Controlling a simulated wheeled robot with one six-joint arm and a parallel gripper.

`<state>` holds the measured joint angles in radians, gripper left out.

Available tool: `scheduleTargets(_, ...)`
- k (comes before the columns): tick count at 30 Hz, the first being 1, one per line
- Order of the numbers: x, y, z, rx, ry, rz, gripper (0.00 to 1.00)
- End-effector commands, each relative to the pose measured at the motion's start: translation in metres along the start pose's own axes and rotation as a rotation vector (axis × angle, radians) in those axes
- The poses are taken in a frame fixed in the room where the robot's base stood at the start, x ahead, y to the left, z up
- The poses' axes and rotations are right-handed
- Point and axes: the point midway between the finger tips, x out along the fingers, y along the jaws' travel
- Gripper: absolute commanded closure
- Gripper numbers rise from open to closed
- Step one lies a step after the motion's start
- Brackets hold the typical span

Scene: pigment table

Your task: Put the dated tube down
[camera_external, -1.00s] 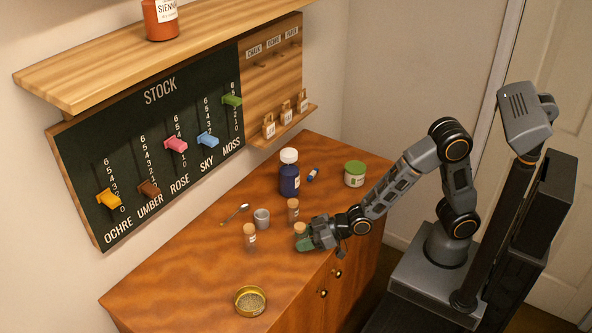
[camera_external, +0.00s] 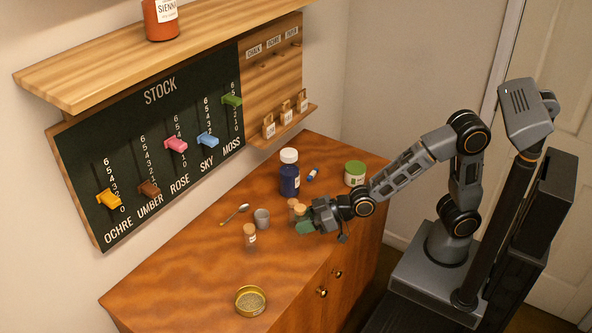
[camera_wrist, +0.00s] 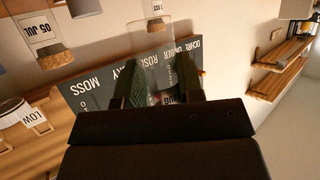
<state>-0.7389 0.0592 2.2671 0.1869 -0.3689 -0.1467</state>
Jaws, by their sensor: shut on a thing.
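My gripper (camera_external: 308,225) is shut on a corked glass tube (camera_external: 300,209). It seems to be held above the wooden table; the tube's lower part is hidden by the fingers. A tube with a "05 JUL" label (camera_wrist: 42,32) shows at the upper left there, apart from my fingers. In the outside view one corked tube (camera_external: 293,203) stands just behind the held one, and another (camera_external: 250,234) stands to the left.
A grey cup (camera_external: 262,218), a spoon (camera_external: 235,214), a blue bottle (camera_external: 289,180), a small blue item (camera_external: 313,174) and a green-lidded jar (camera_external: 355,173) stand or lie around. A brass tin (camera_external: 250,300) sits near the front. The table (camera_external: 190,280) is bare around the tin.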

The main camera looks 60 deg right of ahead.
Motion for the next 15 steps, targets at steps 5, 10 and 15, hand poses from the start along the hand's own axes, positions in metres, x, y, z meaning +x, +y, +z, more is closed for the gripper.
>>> scheduleTargets(5, -0.008, 0.000, -0.020, 0.000, 0.001, 0.000, 0.88)
scheduleTargets(10, -0.011, 0.001, -0.030, 0.002, 0.001, 0.004, 0.88)
scheduleTargets(15, -0.012, 0.005, -0.032, 0.012, -0.002, 0.026, 0.88)
